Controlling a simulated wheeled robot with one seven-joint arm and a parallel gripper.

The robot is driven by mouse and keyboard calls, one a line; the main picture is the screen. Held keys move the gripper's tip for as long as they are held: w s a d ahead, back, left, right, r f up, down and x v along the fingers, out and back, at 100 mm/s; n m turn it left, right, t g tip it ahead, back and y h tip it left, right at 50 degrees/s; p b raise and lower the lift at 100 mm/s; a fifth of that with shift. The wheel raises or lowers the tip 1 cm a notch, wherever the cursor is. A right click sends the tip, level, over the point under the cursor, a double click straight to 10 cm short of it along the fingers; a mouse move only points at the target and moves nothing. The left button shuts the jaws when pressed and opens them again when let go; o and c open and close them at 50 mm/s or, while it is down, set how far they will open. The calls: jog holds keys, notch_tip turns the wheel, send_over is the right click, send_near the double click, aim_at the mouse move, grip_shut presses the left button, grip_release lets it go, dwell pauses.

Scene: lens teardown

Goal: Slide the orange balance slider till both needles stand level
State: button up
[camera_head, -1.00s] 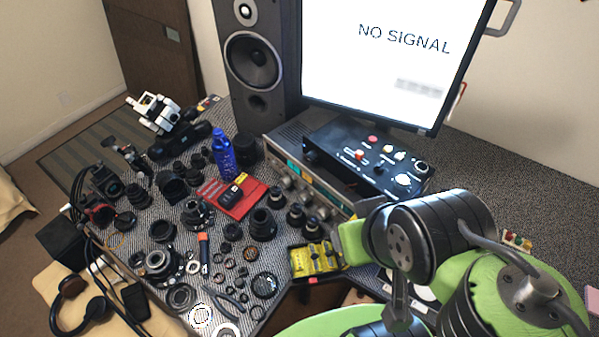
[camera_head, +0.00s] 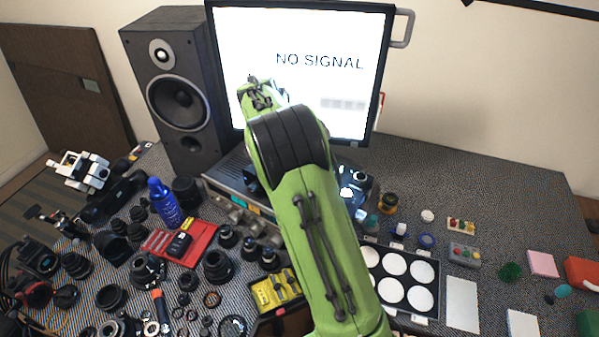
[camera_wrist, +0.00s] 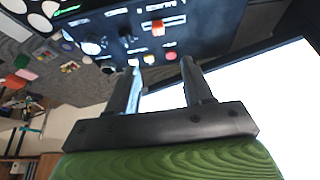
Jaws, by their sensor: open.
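The black control panel (camera_wrist: 115,30) fills the top of the wrist view. An orange slider (camera_wrist: 158,28) stands out on it, near a light strip. My gripper (camera_wrist: 161,67) is open and empty, its two dark fingers pointing toward the panel, apart from the slider in the picture. In the head view my gripper (camera_head: 258,95) is raised in front of the monitor. My green arm hides most of the panel there; only its right end (camera_head: 350,183) shows. I cannot make out the needles in either view.
The monitor (camera_head: 350,75) reads "NO SIGNAL" behind the arm. A speaker (camera_head: 175,95) stands to its left. Lens parts crowd the left of the table, with a blue bottle (camera_head: 164,203) and a red tray (camera_head: 198,240). The table at back right (camera_head: 480,175) is clear.

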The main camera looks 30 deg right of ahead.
jog(key=x, duration=1.5)
jog(key=shift+f+p, duration=0.2)
jog(key=shift+p, duration=0.15)
jog(key=shift+s, duration=0.1)
grip_shut()
